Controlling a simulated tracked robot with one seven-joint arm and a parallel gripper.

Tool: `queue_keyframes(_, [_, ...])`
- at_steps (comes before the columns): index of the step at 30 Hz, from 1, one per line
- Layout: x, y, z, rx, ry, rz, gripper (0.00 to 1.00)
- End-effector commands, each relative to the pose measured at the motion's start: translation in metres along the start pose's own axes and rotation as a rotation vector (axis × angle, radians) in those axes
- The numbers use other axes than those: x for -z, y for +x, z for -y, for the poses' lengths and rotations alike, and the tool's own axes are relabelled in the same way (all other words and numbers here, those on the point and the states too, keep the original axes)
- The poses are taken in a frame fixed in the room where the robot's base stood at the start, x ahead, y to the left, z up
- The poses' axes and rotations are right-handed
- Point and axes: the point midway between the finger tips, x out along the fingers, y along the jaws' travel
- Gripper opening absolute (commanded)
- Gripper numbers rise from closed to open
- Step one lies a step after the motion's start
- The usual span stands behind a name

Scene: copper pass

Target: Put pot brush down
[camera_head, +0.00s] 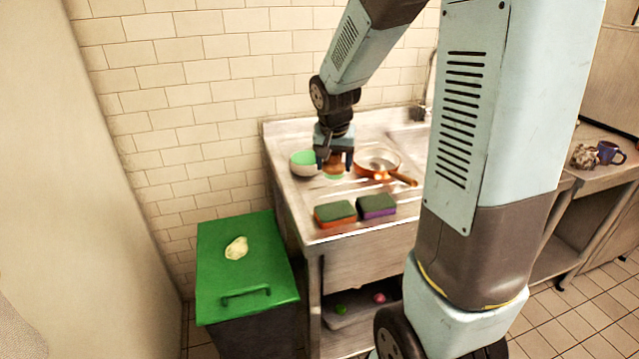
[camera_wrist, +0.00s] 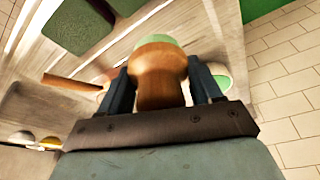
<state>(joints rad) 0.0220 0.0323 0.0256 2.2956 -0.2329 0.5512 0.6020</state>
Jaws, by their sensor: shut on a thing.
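The pot brush (camera_head: 335,172) has a rounded wooden body and a green end. In the head view it hangs under my gripper (camera_head: 334,160), green end down, over the steel counter, between a bowl and a copper pan. In the wrist view the brush (camera_wrist: 158,78) sits between the two fingers of my gripper (camera_wrist: 155,88), which are shut on it. I cannot tell whether its green end touches the counter (camera_head: 290,199). The fingers hide part of the brush.
A white bowl with green inside (camera_head: 302,165) stands close left, and a copper pan (camera_head: 378,158) close right, its handle pointing right. Two sponges (camera_head: 335,214) (camera_head: 376,207) lie at the front. A green-lidded bin (camera_head: 248,268) stands left; a mug (camera_head: 609,153) is far right.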

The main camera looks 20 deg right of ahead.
Motion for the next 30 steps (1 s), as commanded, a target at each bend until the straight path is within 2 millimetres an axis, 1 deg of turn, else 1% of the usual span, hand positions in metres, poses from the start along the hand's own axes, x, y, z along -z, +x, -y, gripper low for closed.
queue_keyframes(1, [0.004,0.007,0.006,-0.001,-0.002,0.003,0.36])
queue_keyframes(10, [0.015,0.051,0.026,-0.001,0.000,0.003,0.36])
queue_keyframes(14, [0.018,0.061,0.031,-0.002,-0.001,0.002,0.36])
queue_keyframes(20, [0.020,0.068,0.035,0.000,0.001,0.000,0.36])
queue_keyframes(23, [0.020,0.077,0.037,-0.001,0.000,0.002,0.36])
queue_keyframes(27, [0.014,0.095,0.036,-0.003,0.001,0.003,0.36])
queue_keyframes(30, [0.013,0.101,0.036,-0.001,0.001,0.000,0.36])
